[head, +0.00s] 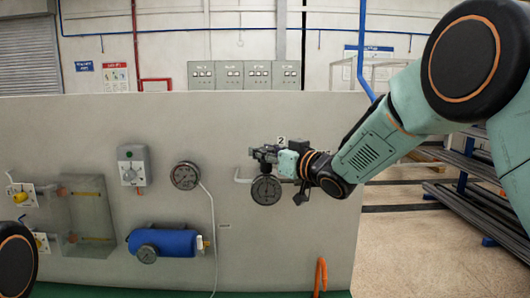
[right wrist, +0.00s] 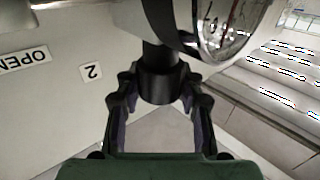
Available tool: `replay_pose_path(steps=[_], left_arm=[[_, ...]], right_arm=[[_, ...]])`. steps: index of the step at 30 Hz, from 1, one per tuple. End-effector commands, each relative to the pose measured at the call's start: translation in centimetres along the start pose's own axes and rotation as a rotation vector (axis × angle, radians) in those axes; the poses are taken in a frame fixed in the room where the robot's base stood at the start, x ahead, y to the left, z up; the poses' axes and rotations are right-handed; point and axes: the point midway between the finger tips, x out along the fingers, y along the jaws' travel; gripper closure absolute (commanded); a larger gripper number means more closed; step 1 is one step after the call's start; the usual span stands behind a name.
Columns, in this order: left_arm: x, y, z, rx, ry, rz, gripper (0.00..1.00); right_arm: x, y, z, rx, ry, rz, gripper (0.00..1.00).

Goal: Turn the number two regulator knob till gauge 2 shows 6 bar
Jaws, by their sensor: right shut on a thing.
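The number 2 regulator, with its "2" tag (head: 281,140), is on the grey panel, largely hidden behind my right gripper (head: 269,154) in the head view. Gauge 2 (head: 266,190) is a dark round dial just below it; its needle is too small to read. In the right wrist view the black regulator knob (right wrist: 158,88) sits between the two fingers of the right gripper, which is shut on it. The gauge (right wrist: 228,28) shows there edge-on at the top right, its reading unreadable. My left gripper is out of view; only part of that arm shows at the lower left.
Another gauge (head: 185,175), a grey switch box (head: 132,165) and a blue cylinder (head: 165,242) are on the panel to the left. An "OPEN" label (right wrist: 24,60) is beside the "2" tag in the wrist view.

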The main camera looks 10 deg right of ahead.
Motion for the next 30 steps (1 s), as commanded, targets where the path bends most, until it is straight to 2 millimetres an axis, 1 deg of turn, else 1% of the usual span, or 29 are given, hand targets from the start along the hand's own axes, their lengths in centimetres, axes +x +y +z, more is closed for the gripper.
replay_pose_path(steps=[1,17,18,26,30], left_arm=[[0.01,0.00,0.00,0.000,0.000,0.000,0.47],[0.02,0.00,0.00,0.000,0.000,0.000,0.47],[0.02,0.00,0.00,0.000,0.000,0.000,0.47],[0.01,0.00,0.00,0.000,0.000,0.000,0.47],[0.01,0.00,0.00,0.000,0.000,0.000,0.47]], right_arm=[[-0.07,-0.05,0.55,0.003,-0.011,0.000,0.95],[-0.09,-0.07,0.74,0.004,-0.015,0.000,0.95],[-0.10,-0.07,0.75,0.004,-0.015,0.000,0.61],[-0.05,-0.04,0.41,0.002,-0.008,0.000,0.39],[-0.04,-0.03,0.30,0.001,-0.006,0.000,0.38]])
